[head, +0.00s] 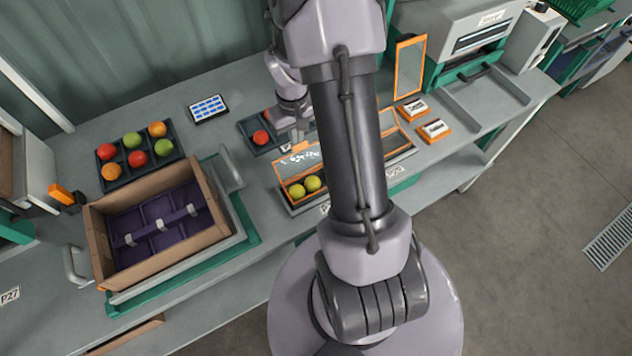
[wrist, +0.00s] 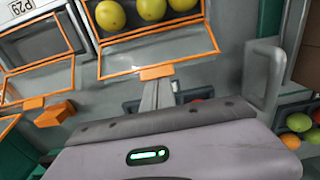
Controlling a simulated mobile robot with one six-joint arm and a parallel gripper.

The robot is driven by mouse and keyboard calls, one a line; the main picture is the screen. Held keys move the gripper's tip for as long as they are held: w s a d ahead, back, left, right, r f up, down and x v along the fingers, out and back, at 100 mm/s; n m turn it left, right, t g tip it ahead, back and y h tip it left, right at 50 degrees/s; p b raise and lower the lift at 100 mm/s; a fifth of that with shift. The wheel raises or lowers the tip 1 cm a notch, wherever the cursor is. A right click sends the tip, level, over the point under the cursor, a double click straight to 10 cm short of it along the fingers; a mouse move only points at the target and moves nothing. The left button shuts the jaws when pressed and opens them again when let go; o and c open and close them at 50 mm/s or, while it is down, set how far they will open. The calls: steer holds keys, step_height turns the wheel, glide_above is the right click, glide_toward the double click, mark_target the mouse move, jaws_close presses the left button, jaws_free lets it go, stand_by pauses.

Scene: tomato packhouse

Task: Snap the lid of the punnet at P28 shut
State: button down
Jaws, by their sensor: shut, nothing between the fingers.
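The punnet (head: 291,209) holds yellow-green tomatoes and stands near the bench's front edge, left of my arm in the head view. Its clear, orange-framed lid (head: 284,163) is raised at the back, not closed over the fruit. In the wrist view the lid (wrist: 160,52) spans below the tomatoes, with an orange tab (wrist: 156,72) on its free edge. My gripper (head: 297,138) is shut and empty behind the lid. In the wrist view its fingers (wrist: 158,88) are close to the tab; I cannot tell whether they touch. The punnet's own label is not readable.
A second open punnet (wrist: 40,48), beside label P29 (wrist: 22,7), is empty and partly behind my arm in the head view. A dark tray (head: 258,145) with a red tomato lies behind. A brown crate (head: 97,245) and a tomato tray (head: 126,178) stand left.

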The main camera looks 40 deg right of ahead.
steer(key=shift+s+a+r, duration=0.25)
steer(key=shift+s+r, duration=0.05)
steer(key=shift+s, duration=0.7)
steer(key=shift+s+a+r, duration=0.25)
steer(key=shift+s, duration=0.7)
steer(key=shift+s+a+r, duration=0.25)
steer(key=shift+s+r, duration=0.05)
steer(key=shift+s, duration=0.7)
step_height(320, 180, up, 8)
steer(key=p, duration=0.6)
steer(key=shift+p, duration=0.4)
